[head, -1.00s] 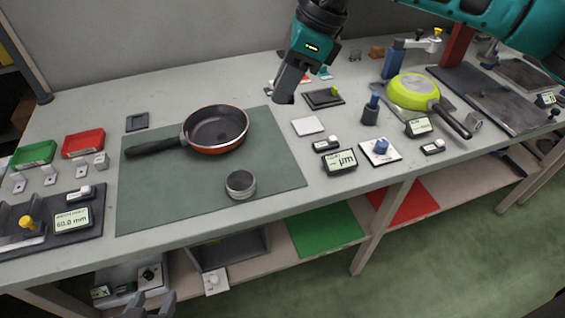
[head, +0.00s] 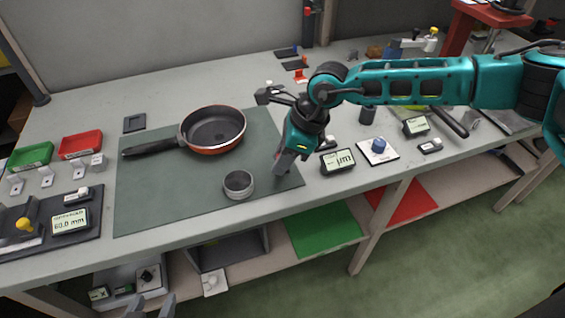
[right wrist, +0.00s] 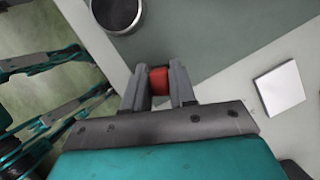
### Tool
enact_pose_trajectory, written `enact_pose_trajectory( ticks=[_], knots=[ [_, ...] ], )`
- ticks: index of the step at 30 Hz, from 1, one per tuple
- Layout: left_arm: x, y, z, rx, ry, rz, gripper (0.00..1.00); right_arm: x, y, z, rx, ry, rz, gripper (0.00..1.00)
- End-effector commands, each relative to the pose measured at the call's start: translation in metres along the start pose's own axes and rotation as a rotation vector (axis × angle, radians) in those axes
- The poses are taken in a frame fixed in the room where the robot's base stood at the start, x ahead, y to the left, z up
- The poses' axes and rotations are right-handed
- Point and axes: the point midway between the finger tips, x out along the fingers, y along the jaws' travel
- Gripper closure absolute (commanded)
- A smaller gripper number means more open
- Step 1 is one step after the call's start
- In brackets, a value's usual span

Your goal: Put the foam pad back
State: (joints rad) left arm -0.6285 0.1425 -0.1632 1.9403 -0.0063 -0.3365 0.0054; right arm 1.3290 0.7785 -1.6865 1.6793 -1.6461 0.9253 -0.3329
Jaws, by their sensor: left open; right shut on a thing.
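A small red block (right wrist: 159,81) sits between the fingers of my right gripper (right wrist: 159,70) in the right wrist view. The gripper is shut on it. I take this block for the foam pad, but its material cannot be told. In the head view my right gripper (head: 281,167) points down over the right edge of the green mat (head: 150,205); its fingers hide the block there. My left gripper (head: 152,306) is open and empty at the bottom edge, in front of the bench.
A red pan (head: 213,131) and a metal ring (head: 239,185) stand on the mat. A white square plate (right wrist: 280,88) lies right of the mat. Display units (head: 338,161) stand close right of my right gripper. The mat's front left is clear.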

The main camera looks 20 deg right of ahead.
Motion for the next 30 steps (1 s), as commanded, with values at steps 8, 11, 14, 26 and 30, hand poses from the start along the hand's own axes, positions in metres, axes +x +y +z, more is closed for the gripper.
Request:
enact_pose_trajectory(
  ticks=[8, 11, 14, 26, 30],
  knots=[
    [0.001, 0.0, 0.0, 0.0, 0.001, 0.0, 0.43, 0.019, 0.0, -0.008, -0.001, -0.001, -0.001, 0.99],
    [0.001, 0.0, 0.0, 0.0, 0.002, 0.0, 0.43, 0.019, 0.0, -0.008, -0.001, 0.0, -0.001, 0.99],
    [0.003, 0.0, 0.002, 0.0, 0.003, 0.0, 0.43, 0.022, 0.0, -0.009, -0.001, 0.0, -0.001, 0.99],
    [0.004, -0.001, -0.001, 0.001, 0.008, -0.001, 0.43, 0.022, 0.0, -0.009, -0.001, 0.0, -0.001, 0.49],
    [0.003, -0.001, -0.001, 0.001, 0.008, -0.001, 0.43, 0.021, 0.0, -0.009, -0.001, 0.0, -0.001, 0.49]
  ],
)
